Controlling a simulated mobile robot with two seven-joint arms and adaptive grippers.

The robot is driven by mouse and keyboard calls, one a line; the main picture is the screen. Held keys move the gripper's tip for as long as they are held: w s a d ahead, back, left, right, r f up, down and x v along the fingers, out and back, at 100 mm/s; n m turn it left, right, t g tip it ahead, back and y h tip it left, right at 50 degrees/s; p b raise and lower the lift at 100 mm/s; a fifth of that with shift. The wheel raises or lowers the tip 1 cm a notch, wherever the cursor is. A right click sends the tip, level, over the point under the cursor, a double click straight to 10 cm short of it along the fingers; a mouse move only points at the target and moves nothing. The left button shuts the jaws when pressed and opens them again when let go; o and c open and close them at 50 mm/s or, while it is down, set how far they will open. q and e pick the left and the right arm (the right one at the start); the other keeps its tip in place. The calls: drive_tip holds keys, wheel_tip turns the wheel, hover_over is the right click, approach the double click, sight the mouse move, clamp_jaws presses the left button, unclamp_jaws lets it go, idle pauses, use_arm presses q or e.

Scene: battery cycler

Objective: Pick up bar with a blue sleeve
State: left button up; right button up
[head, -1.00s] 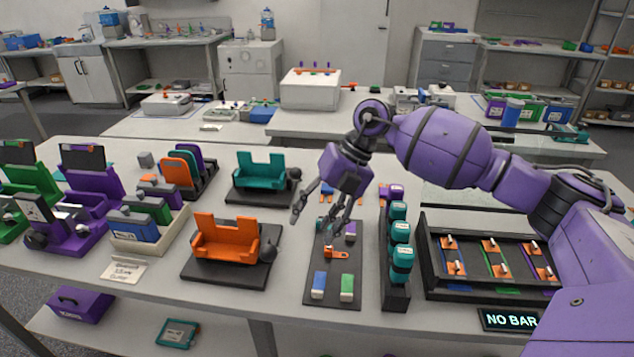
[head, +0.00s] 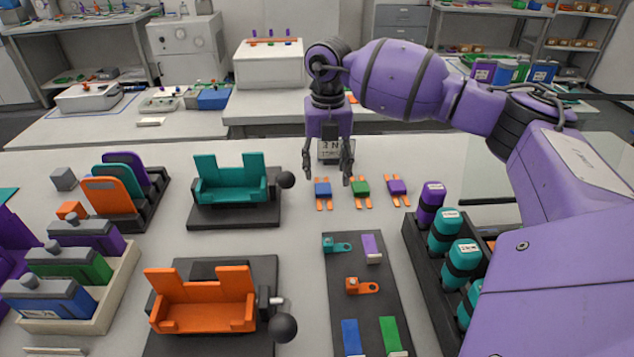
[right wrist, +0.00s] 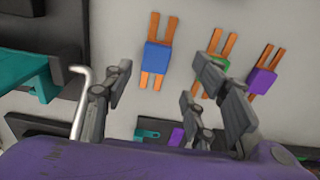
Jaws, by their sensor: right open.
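The bar with a blue sleeve (head: 323,189) lies on the table, leftmost of a row of three, with orange ends showing beyond the sleeve. In the right wrist view the blue-sleeved bar (right wrist: 157,57) lies between the directions of my two fingers, nearer the left one. My right gripper (head: 328,178) points down with its fingers spread, empty, over or just behind the blue-sleeved bar. In the right wrist view my right gripper (right wrist: 165,95) is open with nothing between its fingers. The exact height above the bar is hard to tell. My left gripper is not seen.
A green-sleeved bar (head: 361,188) and a purple-sleeved bar (head: 397,187) lie just right. A teal fixture (head: 230,180) with a dark knob stands left. A dark mat (head: 362,306) with small parts lies in front.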

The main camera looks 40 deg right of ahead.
sight(323, 187)
drive_tip(key=f, duration=0.4)
drive_tip(key=shift+w+a+f, duration=0.15)
drive_tip(key=shift+w+f, duration=0.1)
drive_tip(key=shift+f, duration=0.1)
clamp_jaws()
drive_tip(key=shift+r, duration=0.15)
